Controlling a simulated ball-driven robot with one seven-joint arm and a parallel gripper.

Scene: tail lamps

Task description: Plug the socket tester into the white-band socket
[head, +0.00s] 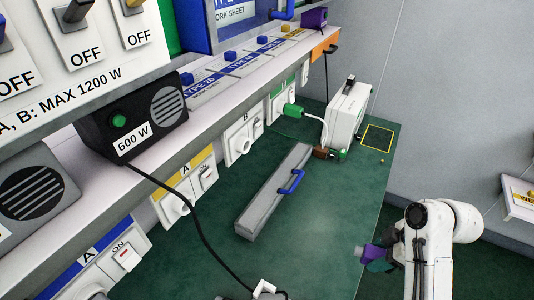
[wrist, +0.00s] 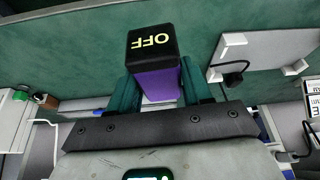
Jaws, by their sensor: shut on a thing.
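My gripper (head: 380,262) is over the right edge of the bench in the head view, well apart from the sockets. It is shut on the socket tester, a purple block (head: 367,253) whose black end face reads OFF in the wrist view. There the tester (wrist: 153,48) sits between the two dark green fingers (wrist: 160,92). The white-band socket (head: 238,144), marked B, is on the bench's back panel between the yellow-band and green-band sockets. It has a switch beside it, and no plug shows in it.
A grey case with a blue handle (head: 272,190) lies on the green bench top (head: 325,225) in front of the sockets. A green plug (head: 293,109) is in the green-band socket. A 600 W black box (head: 135,118) stands on the shelf; its cable hangs across the yellow-band socket area.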

